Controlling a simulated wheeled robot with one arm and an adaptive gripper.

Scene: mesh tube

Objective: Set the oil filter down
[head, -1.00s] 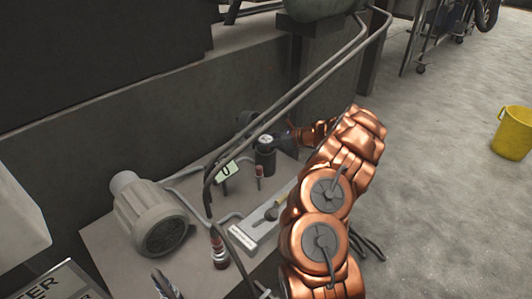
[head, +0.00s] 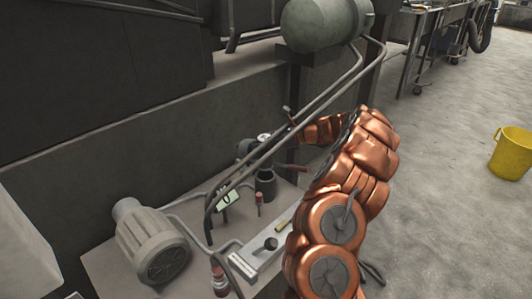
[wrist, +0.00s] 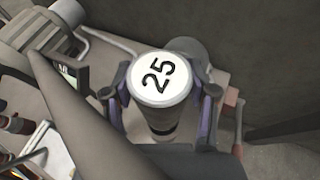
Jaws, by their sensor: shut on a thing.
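The oil filter, a cylinder with a white round top marked "25" (wrist: 160,79), is between the purple-grey fingers of my gripper (wrist: 163,92) in the wrist view. My gripper is shut on it, and it looks upright. In the head view the white top of the filter (head: 264,137) shows at the end of my arm, partly behind a pipe. It is above a dark, open-looking cylinder (head: 265,184) on the bench top (head: 115,262). The filter's underside is hidden, so I cannot tell the exact gap.
A grey motor (head: 150,240) stands at the left of the bench. A small display (head: 228,198), a red-capped part (head: 259,198) and a grey block (head: 262,255) are near the cylinder. Slanting pipes (head: 310,93) cross in front. A yellow bucket (head: 511,154) is on the floor.

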